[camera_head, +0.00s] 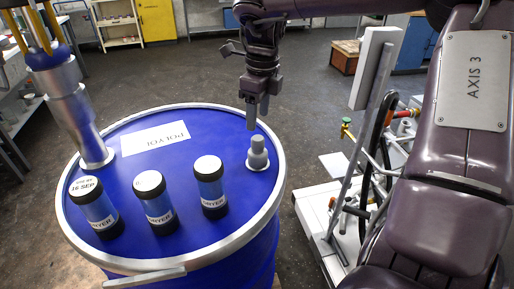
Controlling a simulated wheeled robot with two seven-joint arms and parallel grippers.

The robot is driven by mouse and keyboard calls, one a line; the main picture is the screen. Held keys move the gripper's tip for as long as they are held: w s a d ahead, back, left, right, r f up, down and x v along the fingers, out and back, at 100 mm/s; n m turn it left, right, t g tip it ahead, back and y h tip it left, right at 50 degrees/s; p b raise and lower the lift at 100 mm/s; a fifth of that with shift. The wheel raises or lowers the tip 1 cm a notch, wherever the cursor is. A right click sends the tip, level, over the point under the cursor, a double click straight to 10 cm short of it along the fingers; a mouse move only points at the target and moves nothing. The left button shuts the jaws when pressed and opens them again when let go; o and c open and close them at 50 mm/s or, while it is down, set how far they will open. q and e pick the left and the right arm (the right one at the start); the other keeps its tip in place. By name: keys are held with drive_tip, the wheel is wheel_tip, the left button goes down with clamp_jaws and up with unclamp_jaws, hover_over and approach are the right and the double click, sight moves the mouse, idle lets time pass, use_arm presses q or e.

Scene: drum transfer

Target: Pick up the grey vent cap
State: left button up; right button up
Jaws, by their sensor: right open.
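The grey vent cap (258,152) stands upright on the blue lid of the drum (180,251), near the lid's right rim. It is a small stepped grey piece on a wider round base. My right gripper (257,118) points down just above the cap, with its fingertips a short way over the cap's top. It is open, and nothing shows between its fingers. My left gripper is not in view.
A grey metal pump tube (75,115) rises from the lid's left side. A white label (155,138) lies flat on the lid.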

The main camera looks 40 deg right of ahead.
sight(257, 138)
drive_tip(key=shift+s+a+r, duration=0.15)
drive_tip(key=shift+s+a, duration=0.15)
drive_tip(key=shift+a, duration=0.2)
drive_tip(key=shift+s+a+n, duration=0.1)
drive_tip(key=shift+s+n, duration=0.05)
drive_tip(key=shift+n, duration=0.15)
wheel_tip(257, 138, down, 8)
drive_tip(key=shift+r+p, duration=0.1)
drive_tip(key=shift+p, duration=0.7)
drive_tip(key=c, duration=1.1)
drive_tip(key=shift+o, duration=0.2)
drive_tip(key=shift+r, duration=0.1)
